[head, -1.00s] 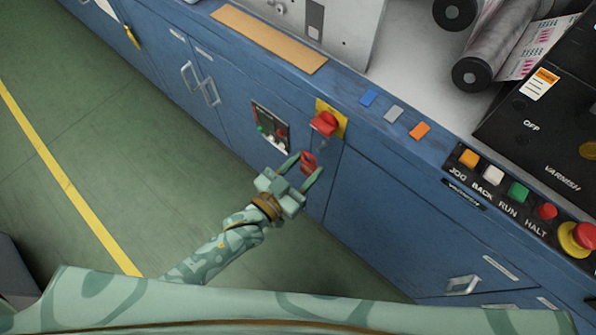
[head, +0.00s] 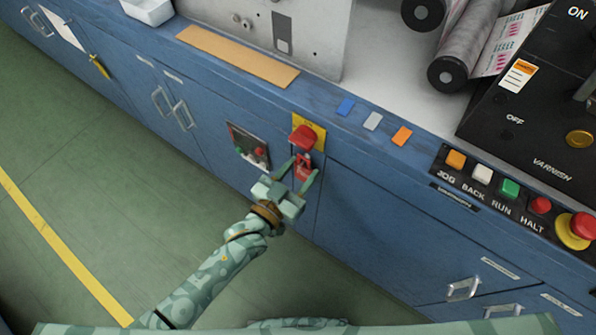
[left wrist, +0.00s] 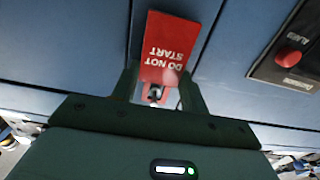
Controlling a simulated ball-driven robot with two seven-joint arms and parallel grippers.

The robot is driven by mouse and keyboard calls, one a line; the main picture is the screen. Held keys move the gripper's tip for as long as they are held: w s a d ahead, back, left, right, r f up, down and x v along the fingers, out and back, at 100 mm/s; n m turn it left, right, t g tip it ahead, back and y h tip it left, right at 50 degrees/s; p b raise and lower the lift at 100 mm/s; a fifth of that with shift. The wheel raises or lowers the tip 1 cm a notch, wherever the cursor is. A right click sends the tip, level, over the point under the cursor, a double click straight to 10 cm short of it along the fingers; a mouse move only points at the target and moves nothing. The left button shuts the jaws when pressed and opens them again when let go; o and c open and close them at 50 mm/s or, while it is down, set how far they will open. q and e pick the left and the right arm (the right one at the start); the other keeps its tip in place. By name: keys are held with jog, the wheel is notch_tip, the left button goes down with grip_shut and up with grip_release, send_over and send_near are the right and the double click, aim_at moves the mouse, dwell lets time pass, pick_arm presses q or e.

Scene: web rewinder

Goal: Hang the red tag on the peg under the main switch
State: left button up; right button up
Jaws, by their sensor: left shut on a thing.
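The main switch is a red knob (head: 303,138) on a yellow plate (head: 319,133) at the top of the blue cabinet front. My left gripper (head: 303,168) is just below it, shut on the red tag (head: 302,172). In the left wrist view the tag (left wrist: 170,48) reads "DO NOT START" upside down and stands out beyond the fingers. A small dark and pale fitting (left wrist: 154,93) shows near the tag's end between the fingers. I cannot tell whether it is the peg, or whether the tag touches the peg. My right gripper is not in view.
A small panel with green and red buttons (head: 248,147) is left of the switch. Door handles (head: 171,108) stick out further left. A button row (head: 497,185) lies on the right. The green floor before the cabinet is clear.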

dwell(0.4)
pick_arm(q)
jog(key=o, duration=1)
jog(key=shift+o, duration=0.2)
